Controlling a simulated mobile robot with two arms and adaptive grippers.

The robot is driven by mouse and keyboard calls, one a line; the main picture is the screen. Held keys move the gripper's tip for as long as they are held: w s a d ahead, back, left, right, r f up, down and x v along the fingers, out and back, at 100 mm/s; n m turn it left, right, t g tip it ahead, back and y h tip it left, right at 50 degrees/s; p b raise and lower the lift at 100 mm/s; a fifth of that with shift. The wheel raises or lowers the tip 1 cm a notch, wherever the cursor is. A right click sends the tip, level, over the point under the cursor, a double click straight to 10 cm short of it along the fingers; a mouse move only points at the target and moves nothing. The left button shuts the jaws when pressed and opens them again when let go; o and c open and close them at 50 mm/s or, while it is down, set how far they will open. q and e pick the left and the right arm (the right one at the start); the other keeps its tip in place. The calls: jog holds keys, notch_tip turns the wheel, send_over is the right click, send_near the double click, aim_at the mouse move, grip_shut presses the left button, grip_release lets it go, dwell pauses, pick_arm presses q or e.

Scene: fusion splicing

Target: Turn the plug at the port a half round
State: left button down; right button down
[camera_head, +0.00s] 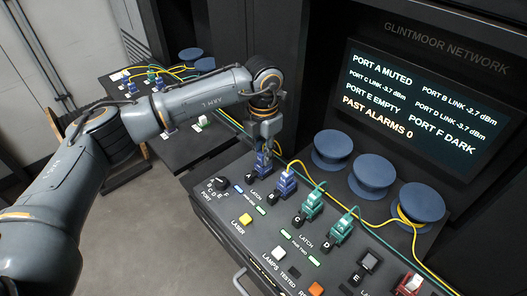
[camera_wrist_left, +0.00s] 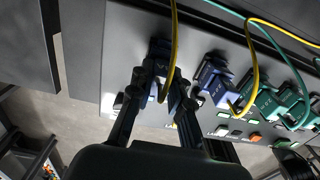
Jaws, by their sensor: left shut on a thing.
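My left gripper (camera_head: 264,152) reaches down at the left end of the console's port row. It is shut on a blue plug (camera_head: 263,165) at the leftmost port. In the left wrist view the two dark fingers (camera_wrist_left: 158,92) stand on either side of the blue plug (camera_wrist_left: 160,58), with a yellow cable rising past it. The fingers hide part of the plug and its port. A second blue plug (camera_head: 286,182) sits just to the right and also shows in the wrist view (camera_wrist_left: 211,82). My right gripper is not in view.
Green plugs (camera_head: 312,204) with cables stand further right, then a dark port (camera_head: 369,262) and a red-and-white plug (camera_head: 411,284). Blue spools (camera_head: 376,177) line the back. The screen (camera_head: 425,108) reads "PORT A MUTED", "PORT E EMPTY", "PORT F DARK", "PAST ALARMS 0".

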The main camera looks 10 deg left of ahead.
pick_arm(q)
jog(key=shift+f, duration=0.25)
jog(key=c, duration=1.2)
grip_release()
notch_tip(320, 180, up, 12)
jog(key=shift+r, duration=0.1)
